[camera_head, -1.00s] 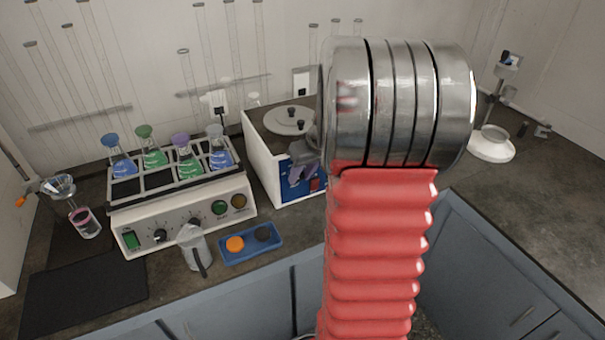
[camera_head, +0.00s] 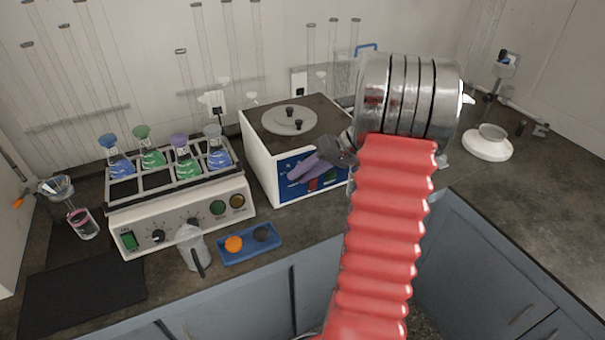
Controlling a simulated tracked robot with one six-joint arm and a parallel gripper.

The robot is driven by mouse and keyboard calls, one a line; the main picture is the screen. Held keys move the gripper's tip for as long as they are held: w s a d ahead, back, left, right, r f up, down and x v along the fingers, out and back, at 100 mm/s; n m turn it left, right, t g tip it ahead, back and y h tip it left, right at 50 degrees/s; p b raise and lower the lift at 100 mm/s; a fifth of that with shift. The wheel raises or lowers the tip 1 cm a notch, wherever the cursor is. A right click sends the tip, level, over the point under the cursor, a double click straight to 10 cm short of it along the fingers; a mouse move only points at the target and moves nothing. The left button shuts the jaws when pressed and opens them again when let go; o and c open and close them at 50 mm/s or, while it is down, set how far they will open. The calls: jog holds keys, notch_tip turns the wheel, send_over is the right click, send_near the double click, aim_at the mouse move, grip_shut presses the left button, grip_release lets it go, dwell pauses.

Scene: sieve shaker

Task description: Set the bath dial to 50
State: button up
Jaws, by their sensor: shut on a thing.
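The bath (camera_head: 262,157) is a white box with a dark top, a round lid with black knobs and a blue front panel (camera_head: 283,168). My gripper (camera_head: 297,173), with purple fingers, is at the left part of this panel, coming in from the right. It is shut on what seems to be the bath dial. The fingers hide the dial, so I cannot read its setting. A red patch and a green patch show on the panel below the fingers.
A flask shaker (camera_head: 183,218) with several coloured flasks stands left of the bath. A clear jug (camera_head: 190,245) and a blue tray (camera_head: 230,256) are in front. A white dish-shaped stand (camera_head: 487,146) is at the right. My red-sleeved arm covers the counter right of the bath.

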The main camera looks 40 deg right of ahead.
jog(key=shift+s+d+f+m+t+y, duration=0.1)
jog(key=shift+d+f+m+t+y, duration=0.15)
jog(key=shift+y, duration=0.4)
jog(key=shift+m+t+y, duration=0.15)
jog(key=shift+t+y, duration=0.2)
jog(key=shift+y, duration=0.3)
jog(key=o, duration=1.1)
jog(key=shift+c, duration=0.2)
jog(key=v, duration=1.3)
jog(key=shift+s+d+r, duration=0.15)
jog(key=shift+s+d, duration=0.05)
jog(key=shift+s, duration=0.05)
